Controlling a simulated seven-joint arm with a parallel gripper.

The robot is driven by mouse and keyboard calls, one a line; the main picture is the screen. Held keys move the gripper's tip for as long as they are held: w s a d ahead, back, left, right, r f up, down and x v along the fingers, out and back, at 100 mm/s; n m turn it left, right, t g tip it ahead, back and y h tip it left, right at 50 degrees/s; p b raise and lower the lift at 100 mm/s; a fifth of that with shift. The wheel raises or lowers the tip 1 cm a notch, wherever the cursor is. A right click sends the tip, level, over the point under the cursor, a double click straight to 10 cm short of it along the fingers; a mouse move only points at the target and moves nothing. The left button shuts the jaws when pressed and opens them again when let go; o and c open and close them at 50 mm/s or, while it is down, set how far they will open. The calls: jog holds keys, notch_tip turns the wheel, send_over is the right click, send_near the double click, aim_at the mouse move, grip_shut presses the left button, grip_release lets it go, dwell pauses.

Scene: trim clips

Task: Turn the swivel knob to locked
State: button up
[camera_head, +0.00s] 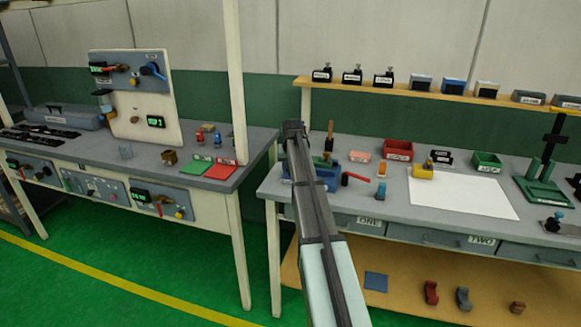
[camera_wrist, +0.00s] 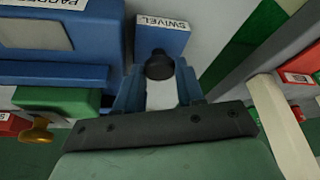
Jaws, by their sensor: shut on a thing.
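In the wrist view the swivel knob (camera_wrist: 159,63) is a dark, rounded knob in front of a blue block with a white SWIVEL label (camera_wrist: 163,22). My gripper (camera_wrist: 160,82) reaches up from the bottom of that view, one finger on each side just below the knob. It is shut on the knob; the exact contact is partly hidden by the fingers. A pale surface shows between the fingers. No locked mark is visible, so I cannot tell the knob's setting. In the head view my arm hides the knob and covers part of the blue vise (camera_head: 328,178).
A blue body with a PADDED label (camera_wrist: 47,5) fills the wrist view's upper left, with a green part (camera_wrist: 60,100) and brass knob (camera_wrist: 35,134) below. A white sheet (camera_head: 465,198) lies clear.

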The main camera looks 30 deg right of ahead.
jog(key=o, duration=1)
jog(key=n+y, duration=0.1)
jog(key=n, duration=0.3)
jog(key=shift+d+n+t+y, duration=0.2)
jog(key=shift+n+t+y, duration=0.1)
jog(key=shift+n+y, duration=0.1)
jog(key=v, duration=1.4)
jog(key=w+a+f+h, duration=0.2)
jog(key=w+a+f, duration=0.2)
jog(key=a+f, duration=0.5)
jog(key=w+a+f+h, duration=0.1)
jog(key=w+a+f, duration=0.3)
jog(key=a+f, duration=0.5)
jog(key=shift+g, duration=0.5)
jog(key=shift+s+a+f, duration=1.1)
jog(key=shift+a+f, duration=0.05)
jog(key=shift+f, duration=1.1)
jog(key=shift+s+a+f, duration=1.1)
jog(key=shift+f, duration=1.15)
jog(key=shift+s+a+f, duration=1.05)
jog(key=shift+a+f, duration=0.1)
jog(key=shift+f, duration=1.1)
